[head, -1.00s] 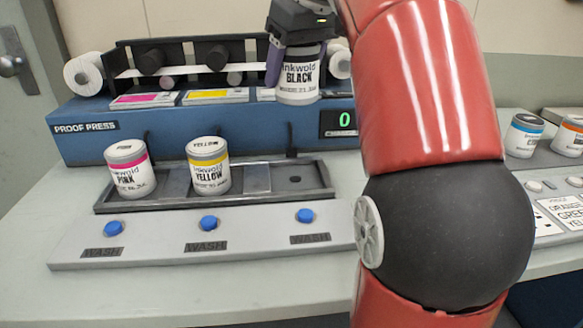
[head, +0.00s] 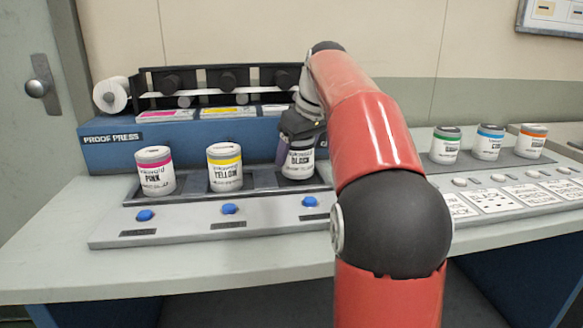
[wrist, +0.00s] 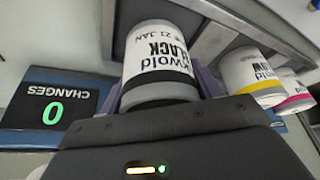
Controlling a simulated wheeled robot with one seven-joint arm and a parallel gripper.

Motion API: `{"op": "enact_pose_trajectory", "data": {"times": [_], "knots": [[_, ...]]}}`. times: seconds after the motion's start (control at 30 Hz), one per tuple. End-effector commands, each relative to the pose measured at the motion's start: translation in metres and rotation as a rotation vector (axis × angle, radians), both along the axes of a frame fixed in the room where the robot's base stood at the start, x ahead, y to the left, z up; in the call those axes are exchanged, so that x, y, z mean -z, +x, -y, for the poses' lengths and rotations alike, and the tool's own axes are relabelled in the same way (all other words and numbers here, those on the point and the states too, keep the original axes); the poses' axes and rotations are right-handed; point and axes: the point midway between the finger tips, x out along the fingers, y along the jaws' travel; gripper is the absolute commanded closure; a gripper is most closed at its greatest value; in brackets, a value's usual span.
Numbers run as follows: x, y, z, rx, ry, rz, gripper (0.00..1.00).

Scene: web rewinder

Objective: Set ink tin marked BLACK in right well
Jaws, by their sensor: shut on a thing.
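The white ink tin marked BLACK (head: 299,162) is upright at the right well (head: 318,181) of the grey tray, the rightmost of three. It also fills the middle of the wrist view (wrist: 160,60). My gripper (head: 297,145) is shut on it from above and behind, with fingers at its sides. I cannot tell whether the tin's base touches the well floor. The PINK tin (head: 155,172) stands in the left well and the YELLOW tin (head: 225,168) in the middle well.
The blue proof press (head: 108,158) stands behind the tray. Blue WASH buttons, one of them (head: 309,202) before the right well, line the front. A display (wrist: 52,112) reads 0 CHANGES. Green (head: 446,145), blue (head: 488,142) and orange (head: 532,141) tins stand on a panel at right.

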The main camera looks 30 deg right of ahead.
Motion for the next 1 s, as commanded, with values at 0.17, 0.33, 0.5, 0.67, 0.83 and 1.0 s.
{"op": "enact_pose_trajectory", "data": {"times": [0.17, 0.33, 0.5, 0.67, 0.83, 1.0], "knots": [[0.0161, -0.0007, 0.0054, 0.000, 0.000, 0.002, 0.72], [0.0137, -0.0008, 0.0052, -0.001, -0.001, 0.001, 0.72], [0.0182, -0.0009, 0.0050, -0.001, -0.001, 0.001, 0.72], [0.0176, -0.0008, 0.0051, 0.000, 0.000, 0.000, 0.15], [0.0176, -0.0008, 0.0051, 0.000, 0.000, 0.000, 0.14], [0.0135, -0.0008, 0.0052, 0.000, -0.001, 0.000, 0.14]]}}
